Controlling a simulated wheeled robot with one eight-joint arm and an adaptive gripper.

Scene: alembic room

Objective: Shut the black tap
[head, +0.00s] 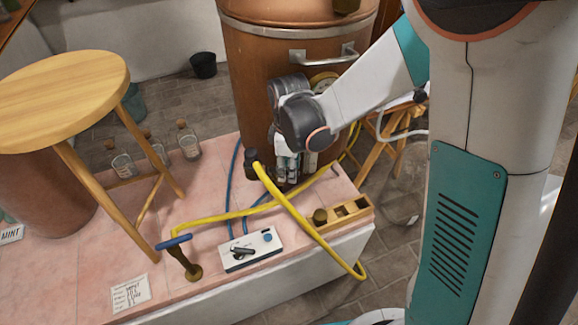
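I cannot tell for sure which part is the black tap. A black lever (243,254) lies across the top of a small white box with a blue knob (267,238), near the front of the pink table. A black fitting (252,162) stands at the yellow hose's end, by the foot of the copper drum. My gripper (287,172) hangs low in front of the drum, right of the black fitting and behind the white box. My wrist hides part of it, and its fingers are too small to read. Whether it touches anything is unclear.
The copper drum (250,70) rises behind my gripper. A yellow hose (310,232) loops across the pink table (95,250) and over its front edge. A wooden stool (60,90), a blue-handled brass piece (180,258), a wooden block (345,213) and several bottles (188,140) stand around.

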